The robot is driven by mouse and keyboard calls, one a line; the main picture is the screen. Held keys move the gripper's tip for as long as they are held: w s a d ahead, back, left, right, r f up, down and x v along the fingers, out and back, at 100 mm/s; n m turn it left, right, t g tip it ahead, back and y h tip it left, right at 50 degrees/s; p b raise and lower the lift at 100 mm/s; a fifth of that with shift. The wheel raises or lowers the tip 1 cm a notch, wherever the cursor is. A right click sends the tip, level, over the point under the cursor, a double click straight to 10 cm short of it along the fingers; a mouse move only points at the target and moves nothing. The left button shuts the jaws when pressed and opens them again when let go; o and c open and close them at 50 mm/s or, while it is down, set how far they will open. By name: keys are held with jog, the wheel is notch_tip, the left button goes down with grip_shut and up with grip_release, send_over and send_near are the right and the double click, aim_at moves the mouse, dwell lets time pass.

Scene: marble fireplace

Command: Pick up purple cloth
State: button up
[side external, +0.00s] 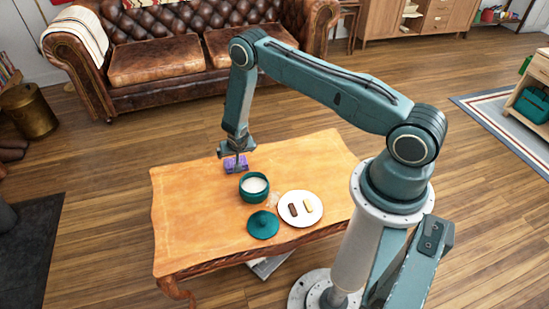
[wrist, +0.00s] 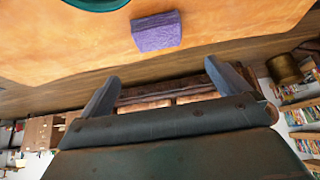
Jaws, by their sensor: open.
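The purple cloth (side external: 236,164) lies on the wooden table near its far edge, folded into a small block. In the side external view, my gripper (side external: 237,158) is at the cloth and partly covers it. The wrist view also shows the cloth (wrist: 157,31), ahead of and apart from the fingertips. There my gripper (wrist: 160,75) has its two fingers spread wide with nothing between them. Whether a finger touches the cloth cannot be told from the side external view.
A teal pot (side external: 254,187) with white contents stands close to the cloth. Its teal lid (side external: 263,225) and a white plate (side external: 300,221) with two small bars lie nearer the camera. The table's left side (side external: 185,215) is clear. A leather sofa (side external: 190,50) stands behind.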

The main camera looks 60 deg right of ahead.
aim_at(228, 163)
jog(key=shift+s+d+f, duration=0.1)
jog(key=shift+s+f, duration=0.05)
jog(key=shift+f, duration=0.45)
jog(key=shift+f, duration=0.1)
jog(key=shift+x, duration=4.15)
jog(key=shift+d+f, duration=0.1)
jog(key=shift+f, duration=0.05)
jog(key=shift+x, duration=2.45)
jog(key=c, duration=0.7)
